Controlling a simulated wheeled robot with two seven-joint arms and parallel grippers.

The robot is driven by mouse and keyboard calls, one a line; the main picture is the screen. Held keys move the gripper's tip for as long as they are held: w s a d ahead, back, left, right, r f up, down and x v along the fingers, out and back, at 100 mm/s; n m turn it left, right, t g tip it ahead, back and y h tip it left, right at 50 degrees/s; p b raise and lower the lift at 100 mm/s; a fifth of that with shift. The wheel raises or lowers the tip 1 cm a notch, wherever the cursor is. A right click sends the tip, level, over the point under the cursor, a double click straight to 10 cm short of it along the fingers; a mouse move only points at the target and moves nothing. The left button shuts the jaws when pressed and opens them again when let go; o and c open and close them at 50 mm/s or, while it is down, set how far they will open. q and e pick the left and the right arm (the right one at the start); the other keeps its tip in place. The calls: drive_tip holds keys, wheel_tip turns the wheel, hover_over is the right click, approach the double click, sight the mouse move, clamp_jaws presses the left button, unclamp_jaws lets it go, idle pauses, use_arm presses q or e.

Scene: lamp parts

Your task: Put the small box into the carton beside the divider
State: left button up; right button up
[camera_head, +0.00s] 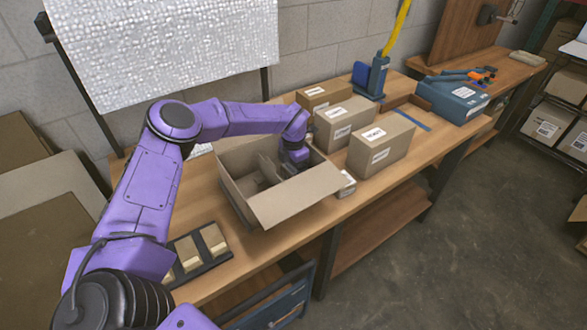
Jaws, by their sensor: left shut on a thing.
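The open carton (235,199) stands on the workbench with its flaps folded out, one wide flap toward the front. A brown cardboard divider (266,172) shows inside it. My left gripper (295,166) reaches down into the right part of the carton, to the right of the divider. It is shut on the small box, which is mostly hidden by the gripper and the carton; I cannot tell whether it touches the carton floor. My right gripper is out of view.
A dark tray (205,266) with tan blocks lies left of the carton. A small labelled box (347,184) sits close to the carton's right side. Larger labelled boxes (381,145) stand behind it. A blue toolbox (452,97) stands farther right.

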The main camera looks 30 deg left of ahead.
use_arm(q)
drive_tip(key=shift+f, duration=0.15)
drive_tip(key=o, duration=1.1)
drive_tip(key=shift+r, duration=0.4)
wheel_tip(320, 180, up, 10)
drive_tip(key=shift+r+b, duration=0.2)
drive_tip(key=shift+b, duration=1)
drive_tip(key=shift+r, duration=0.6)
